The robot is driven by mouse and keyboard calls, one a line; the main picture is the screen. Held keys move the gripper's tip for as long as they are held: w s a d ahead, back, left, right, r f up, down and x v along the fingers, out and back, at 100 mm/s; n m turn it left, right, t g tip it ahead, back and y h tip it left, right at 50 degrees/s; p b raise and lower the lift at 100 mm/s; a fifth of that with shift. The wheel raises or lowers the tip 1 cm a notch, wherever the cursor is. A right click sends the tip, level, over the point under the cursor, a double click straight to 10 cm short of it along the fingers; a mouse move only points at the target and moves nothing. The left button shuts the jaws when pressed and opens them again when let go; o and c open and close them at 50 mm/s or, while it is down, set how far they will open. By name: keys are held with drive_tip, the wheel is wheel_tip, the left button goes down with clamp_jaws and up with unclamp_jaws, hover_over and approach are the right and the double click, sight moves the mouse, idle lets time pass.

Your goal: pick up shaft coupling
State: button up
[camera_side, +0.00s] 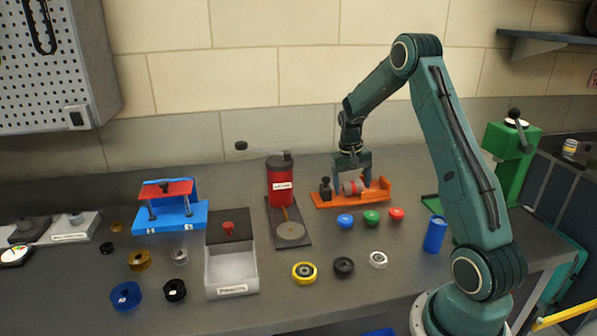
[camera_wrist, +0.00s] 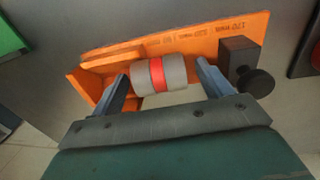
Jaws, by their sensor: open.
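The shaft coupling (camera_wrist: 158,75) is a grey cylinder with a red band around its middle. It lies on its side in an orange fixture (camera_wrist: 195,42) with printed lettering. The coupling also shows in the side view (camera_side: 354,187), partly covered by my gripper (camera_side: 351,176). In the wrist view my gripper (camera_wrist: 164,82) is open, with one finger off each end of the coupling. The fingertips reach down beside its ends. I cannot tell whether either finger touches it. A dark block with a round knob (camera_wrist: 246,68) stands at the right end of the fixture, close to the right finger.
A white bin (camera_side: 230,273) and several rings occupy the front bench.

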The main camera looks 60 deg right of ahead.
drive_tip(key=shift+c, duration=0.5)
drive_tip(key=c, duration=1.1)
drive_tip(key=shift+o, duration=0.2)
drive_tip(key=shift+r, duration=0.15)
wheel_tip(320, 180, up, 20)
